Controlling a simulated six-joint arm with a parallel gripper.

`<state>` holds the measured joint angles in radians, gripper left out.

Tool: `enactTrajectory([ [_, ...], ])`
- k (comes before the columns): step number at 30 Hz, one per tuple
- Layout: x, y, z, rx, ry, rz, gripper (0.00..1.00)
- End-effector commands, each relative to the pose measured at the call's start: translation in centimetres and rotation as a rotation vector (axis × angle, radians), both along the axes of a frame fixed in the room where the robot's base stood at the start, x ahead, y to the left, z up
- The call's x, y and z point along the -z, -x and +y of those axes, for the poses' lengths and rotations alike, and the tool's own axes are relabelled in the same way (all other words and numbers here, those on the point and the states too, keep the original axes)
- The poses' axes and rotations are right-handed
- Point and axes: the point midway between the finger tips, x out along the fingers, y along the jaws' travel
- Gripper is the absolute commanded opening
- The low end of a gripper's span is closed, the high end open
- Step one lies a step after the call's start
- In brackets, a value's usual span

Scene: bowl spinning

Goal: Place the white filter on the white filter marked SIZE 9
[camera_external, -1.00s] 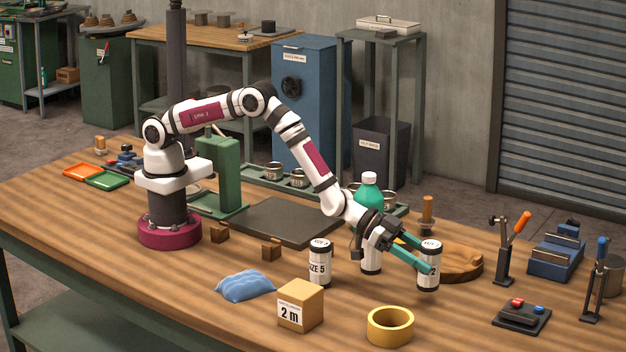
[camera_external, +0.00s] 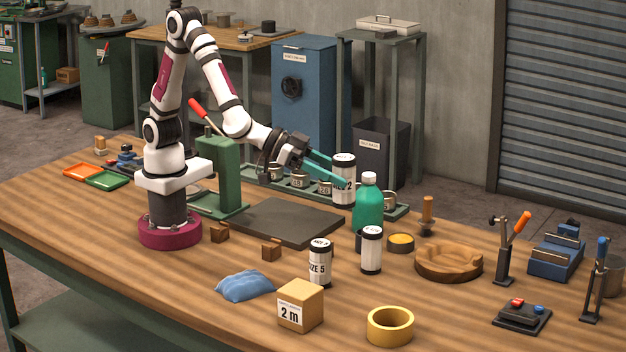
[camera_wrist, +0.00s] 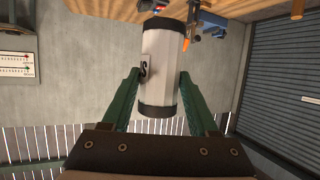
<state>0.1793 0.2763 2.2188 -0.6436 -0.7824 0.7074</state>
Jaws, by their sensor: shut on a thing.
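My gripper (camera_external: 338,174) is shut on a white filter (camera_external: 344,168) with black ends and a label ending in 2, held upright in the air over the back of the bench. The held filter (camera_wrist: 163,65) also shows between my green fingers in the wrist view. A second white filter (camera_external: 371,252) stands on the bench in front of the green bottle; I cannot read its label. A third white filter marked SIZE 5 (camera_external: 320,266) stands to its left. I see no legible SIZE 9 marking.
The green bottle (camera_external: 367,212) stands close below and right of the held filter. A rack of tins (camera_external: 298,180) lies behind. A wooden dish (camera_external: 449,266), a yellow ring (camera_external: 390,330) and a 2 m box (camera_external: 300,308) surround the standing filters.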

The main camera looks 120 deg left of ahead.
Motion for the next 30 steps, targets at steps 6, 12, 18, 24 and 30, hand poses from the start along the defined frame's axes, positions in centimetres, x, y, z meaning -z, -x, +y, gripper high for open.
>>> enactTrajectory([
  [6, 0.4, 2.6, 3.1, -0.050, -0.001, 0.012, 0.00],
  [12, 4.3, 0.9, 9.1, -0.050, 0.000, 0.013, 0.00],
  [18, 6.3, -0.1, 12.1, -0.045, 0.002, 0.010, 0.00],
  [24, 10.0, -0.1, 12.2, -0.043, 0.003, 0.012, 0.00],
  [30, 10.2, -0.2, 12.2, -0.043, 0.002, 0.008, 0.00],
])
